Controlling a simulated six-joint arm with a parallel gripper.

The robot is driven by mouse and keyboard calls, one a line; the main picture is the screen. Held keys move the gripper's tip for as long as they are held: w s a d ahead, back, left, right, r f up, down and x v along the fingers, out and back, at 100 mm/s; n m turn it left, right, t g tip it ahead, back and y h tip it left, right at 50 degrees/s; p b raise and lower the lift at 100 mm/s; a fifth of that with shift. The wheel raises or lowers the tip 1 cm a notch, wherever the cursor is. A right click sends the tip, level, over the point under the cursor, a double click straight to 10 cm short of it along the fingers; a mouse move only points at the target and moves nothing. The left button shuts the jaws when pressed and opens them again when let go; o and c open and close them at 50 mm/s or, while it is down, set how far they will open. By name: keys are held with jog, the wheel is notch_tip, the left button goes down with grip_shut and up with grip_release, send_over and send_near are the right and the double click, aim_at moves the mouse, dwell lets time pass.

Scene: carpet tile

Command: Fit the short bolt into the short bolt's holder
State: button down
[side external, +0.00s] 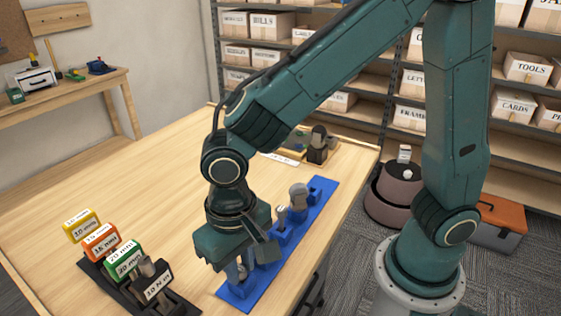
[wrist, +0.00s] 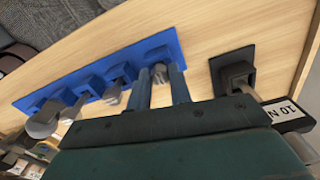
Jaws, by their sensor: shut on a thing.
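My gripper (wrist: 160,80) is shut on a grey metal bolt (wrist: 158,74), seen between the fingertips in the wrist view; I take it for the short bolt. In the side view my gripper (side external: 238,262) points down over the near end of a blue rack (side external: 236,294), and the bolt (side external: 241,270) shows below it. The blue rack (wrist: 165,42) has a row of raised holders. The bolt is at the rack's end holder; the fingers hide its lower part, so I cannot tell whether it is seated or just above.
Other metal pieces (side external: 298,194) stand in the rack's farther holders. A black holder (wrist: 236,74) stands beside the rack's end. A black base with a "10 N m" block (side external: 158,285) and coloured labelled blocks (side external: 100,240) are at left. The table's left middle is clear.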

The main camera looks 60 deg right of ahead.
aim_at(240, 268)
jog(key=shift+f, duration=0.1)
jog(key=c, duration=1.2)
grip_release()
notch_tip(240, 268, up, 14)
jog(key=shift+f, duration=0.1)
